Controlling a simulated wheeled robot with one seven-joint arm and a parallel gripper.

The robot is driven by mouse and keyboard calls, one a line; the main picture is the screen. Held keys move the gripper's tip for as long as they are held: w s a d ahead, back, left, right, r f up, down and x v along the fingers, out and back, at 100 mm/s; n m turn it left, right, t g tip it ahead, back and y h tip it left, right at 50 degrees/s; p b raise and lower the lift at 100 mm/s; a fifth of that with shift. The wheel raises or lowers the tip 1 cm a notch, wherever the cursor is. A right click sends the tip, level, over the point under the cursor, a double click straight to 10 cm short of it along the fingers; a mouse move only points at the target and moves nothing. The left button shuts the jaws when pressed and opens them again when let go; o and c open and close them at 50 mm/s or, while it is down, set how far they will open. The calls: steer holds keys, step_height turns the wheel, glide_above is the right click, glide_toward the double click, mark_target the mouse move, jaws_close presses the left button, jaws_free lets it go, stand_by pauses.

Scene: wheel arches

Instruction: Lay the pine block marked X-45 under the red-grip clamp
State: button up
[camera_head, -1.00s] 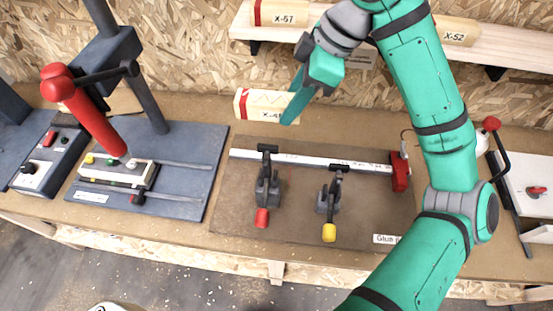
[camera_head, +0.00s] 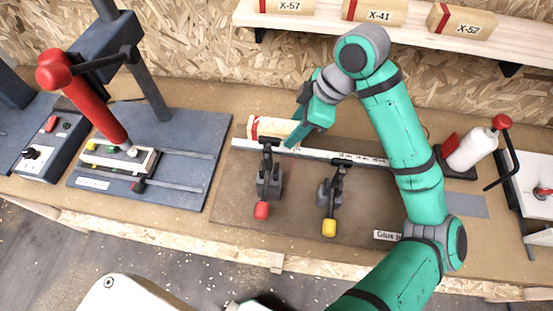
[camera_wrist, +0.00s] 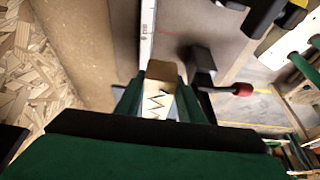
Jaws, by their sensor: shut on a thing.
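My gripper (camera_head: 296,138) is shut on a pale pine block (camera_head: 272,127) with a red stripe at its left end. The block is low, at the far side of the white ruled fence (camera_head: 330,155), just behind the red-grip clamp (camera_head: 268,180); I cannot tell whether it touches anything. In the wrist view the block (camera_wrist: 158,100) shows zigzag marks between my fingers, with the clamp's red grip (camera_wrist: 241,89) to the right. The clamp's dark arm overlaps the block in the head view. A yellow-grip clamp (camera_head: 330,195) stands to the right.
Blocks X-57 (camera_head: 287,6), X-41 (camera_head: 374,11) and X-52 (camera_head: 461,20) lie on the shelf (camera_head: 330,22). A press with a red handle (camera_head: 90,105) stands left. A white bottle (camera_head: 472,150) stands right. The glue board's front (camera_head: 290,230) is clear.

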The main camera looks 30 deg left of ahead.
step_height(320, 180, down, 10)
steer(key=shift+f, duration=0.2)
stand_by(0.3)
steer(key=shift+w+f, duration=0.1)
steer(key=shift+f, duration=0.5)
steer(key=o, duration=1.1)
steer(key=shift+d, duration=0.1)
steer(key=shift+r, duration=0.4)
steer(key=v, duration=1.2)
steer(key=shift+r, duration=0.2)
